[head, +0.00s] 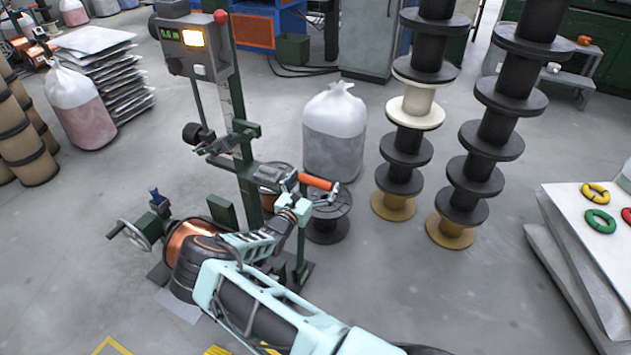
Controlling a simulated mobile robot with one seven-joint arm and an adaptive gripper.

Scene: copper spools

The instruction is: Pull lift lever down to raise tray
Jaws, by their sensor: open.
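A green-grey machine with an upright column (240,150) stands left of centre, with a control box on top. An orange handle (318,182) sticks out to the right of the column and looks like the lift lever; it is tilted slightly down to the right. My gripper (297,190) is open at the left end of this handle. I cannot tell whether it touches the handle or its fingers are around it. A copper spool (190,241) sits low on the machine, partly behind my arm. I cannot make out the tray clearly.
Spool stacks (408,130) rise to the right.

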